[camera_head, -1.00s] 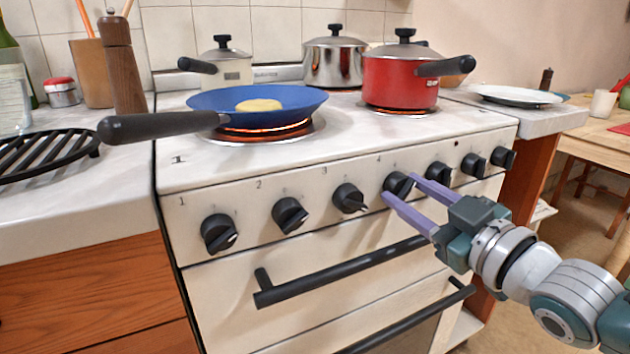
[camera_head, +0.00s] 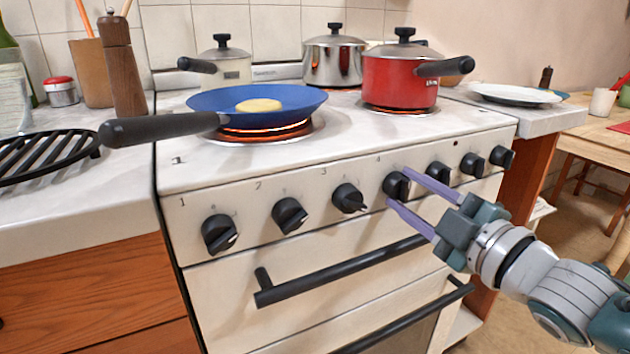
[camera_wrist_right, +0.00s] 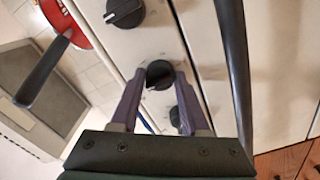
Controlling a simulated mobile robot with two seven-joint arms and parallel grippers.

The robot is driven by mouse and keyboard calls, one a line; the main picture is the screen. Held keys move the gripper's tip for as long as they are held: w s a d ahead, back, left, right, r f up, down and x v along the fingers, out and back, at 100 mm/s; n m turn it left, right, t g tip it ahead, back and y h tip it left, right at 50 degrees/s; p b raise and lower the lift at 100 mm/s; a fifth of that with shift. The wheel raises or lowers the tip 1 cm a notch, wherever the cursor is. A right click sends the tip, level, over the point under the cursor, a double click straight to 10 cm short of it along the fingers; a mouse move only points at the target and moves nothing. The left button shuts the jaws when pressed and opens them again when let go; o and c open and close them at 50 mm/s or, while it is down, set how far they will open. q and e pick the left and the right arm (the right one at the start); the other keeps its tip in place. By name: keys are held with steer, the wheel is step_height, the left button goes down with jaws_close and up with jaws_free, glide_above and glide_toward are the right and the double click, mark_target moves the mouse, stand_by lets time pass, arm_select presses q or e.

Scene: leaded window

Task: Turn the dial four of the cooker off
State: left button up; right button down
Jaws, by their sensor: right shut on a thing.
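Dial four (camera_head: 396,186) is a round black knob on the white front panel of the cooker (camera_head: 225,169), under a small printed 4. My right gripper (camera_head: 396,186) has its two purple fingers on either side of this dial and is shut on it. In the right wrist view, dial four (camera_wrist_right: 159,75) sits between the fingertips. The fingers partly hide it in the head view, and its exact pointer direction is hard to tell. My left gripper is not in view.
Other black dials line the panel on both sides, with dial three (camera_head: 349,198) to the left. The black oven handle (camera_head: 330,272) runs below. A blue pan (camera_head: 220,102) and a red pot (camera_head: 398,82) stand on glowing burners above.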

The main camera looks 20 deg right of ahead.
stand_by(0.4)
steer(key=shift+c, duration=1.9)
jaws_free()
steer(key=s+p, duration=0.2)
steer(key=s, duration=0.8)
steer(key=shift+d, duration=0.35)
